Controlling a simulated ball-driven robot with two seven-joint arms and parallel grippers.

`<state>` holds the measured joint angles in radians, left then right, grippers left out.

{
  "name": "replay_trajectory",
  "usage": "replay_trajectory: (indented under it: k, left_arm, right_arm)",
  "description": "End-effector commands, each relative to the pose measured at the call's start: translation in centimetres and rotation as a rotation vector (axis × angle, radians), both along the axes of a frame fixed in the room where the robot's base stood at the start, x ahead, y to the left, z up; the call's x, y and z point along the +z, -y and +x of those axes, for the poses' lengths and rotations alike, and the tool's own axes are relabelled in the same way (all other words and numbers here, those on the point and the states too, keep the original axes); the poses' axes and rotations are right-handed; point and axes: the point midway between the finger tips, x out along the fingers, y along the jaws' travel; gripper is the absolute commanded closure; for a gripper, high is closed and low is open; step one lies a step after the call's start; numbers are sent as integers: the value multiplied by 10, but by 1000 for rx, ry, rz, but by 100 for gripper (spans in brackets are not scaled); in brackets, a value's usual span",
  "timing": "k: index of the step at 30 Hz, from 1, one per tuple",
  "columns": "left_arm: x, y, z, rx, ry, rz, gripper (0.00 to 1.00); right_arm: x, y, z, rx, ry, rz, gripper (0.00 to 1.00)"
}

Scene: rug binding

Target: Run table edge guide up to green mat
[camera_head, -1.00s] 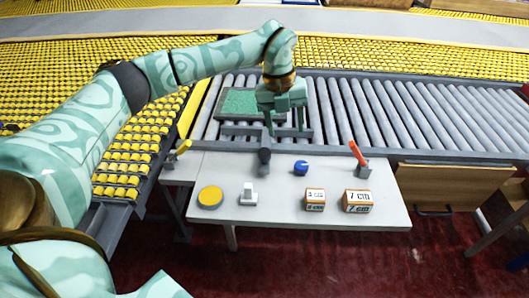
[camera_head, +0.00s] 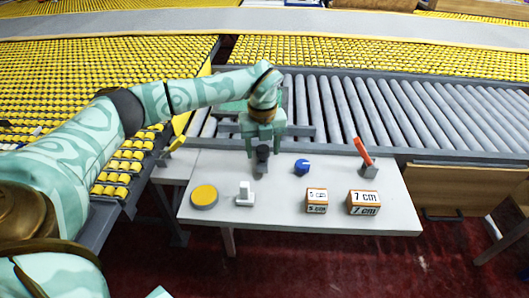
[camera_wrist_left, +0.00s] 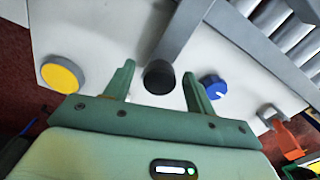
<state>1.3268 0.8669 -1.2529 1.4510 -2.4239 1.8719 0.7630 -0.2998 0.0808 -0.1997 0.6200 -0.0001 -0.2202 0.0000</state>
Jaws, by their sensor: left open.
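The green mat (camera_head: 232,106) lies on the grey rollers behind my left gripper, which hides part of it. The grey table edge guide (camera_head: 302,131) has a crossbar at the mat's near side and an arm toward me ending in a dark round knob (camera_head: 263,154). My left gripper (camera_head: 263,150) points down at the knob, open. In the left wrist view the dark knob (camera_wrist_left: 158,78) appears between its two spread fingers, with gaps at both sides; the guide's grey bar (camera_wrist_left: 184,28) runs up from it. My right gripper is not in view.
On the white table (camera_head: 280,211) stand a yellow disc button (camera_head: 204,196), a white block piece (camera_head: 245,195), a blue knob (camera_head: 302,167), a red-handled lever (camera_head: 364,153) and two number blocks, 5 cm (camera_head: 316,200) and 7 cm (camera_head: 363,202). A yellow lever (camera_head: 177,145) is at left.

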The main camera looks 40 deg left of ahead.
Motion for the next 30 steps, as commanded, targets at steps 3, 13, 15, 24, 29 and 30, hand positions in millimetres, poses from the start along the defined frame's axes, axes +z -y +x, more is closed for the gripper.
replay_trajectory:
  k: [3,13,15,24,29,30]
  left_arm:
    - [-8,0,0,0,-1,-1,45]
    - [-8,0,0,-1,1,-1,59]
    - [-8,0,0,-1,1,-1,78]
    - [-8,-6,11,1,3,0,100]
    - [-5,-18,30,2,4,1,100]
    - [-3,-19,31,0,5,1,100]
  right_arm:
    - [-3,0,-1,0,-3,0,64]
    - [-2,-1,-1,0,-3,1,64]
    - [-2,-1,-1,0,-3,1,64]
    - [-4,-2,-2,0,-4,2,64]
    - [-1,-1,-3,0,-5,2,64]
    - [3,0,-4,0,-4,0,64]
